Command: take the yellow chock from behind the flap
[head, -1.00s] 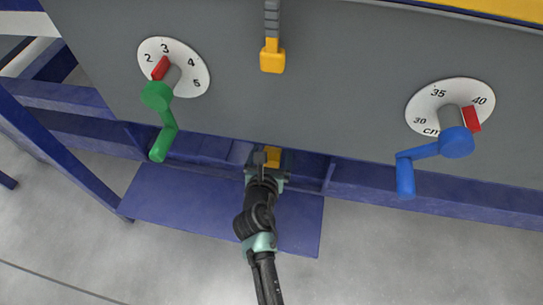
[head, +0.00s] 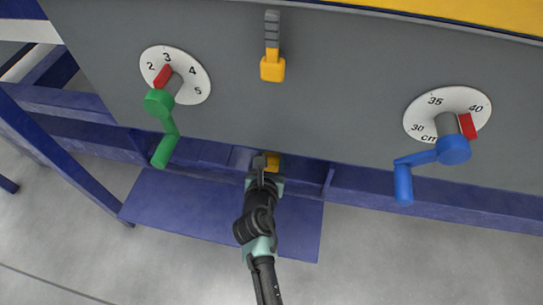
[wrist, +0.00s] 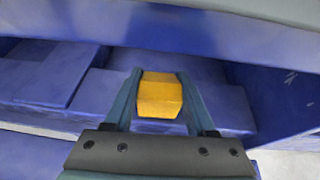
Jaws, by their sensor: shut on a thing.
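The yellow chock (wrist: 159,96) is a small block with bevelled edges, between the two fingers of my gripper (wrist: 160,92) in the wrist view. The fingers touch it on its left and right sides. In the head view the chock (head: 272,162) shows just past my gripper (head: 266,166), at the lower edge of the grey panel. The blue flap (head: 200,215) lies out flat below the opening, and my arm passes over it. The inside of the opening is partly hidden by the panel in the head view.
The grey panel (head: 330,100) hangs over the opening. A green crank (head: 162,125) is at its left, a blue crank (head: 440,155) at its right, and a yellow-ended lever (head: 272,68) between them. Blue frame walls (wrist: 275,105) flank the opening.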

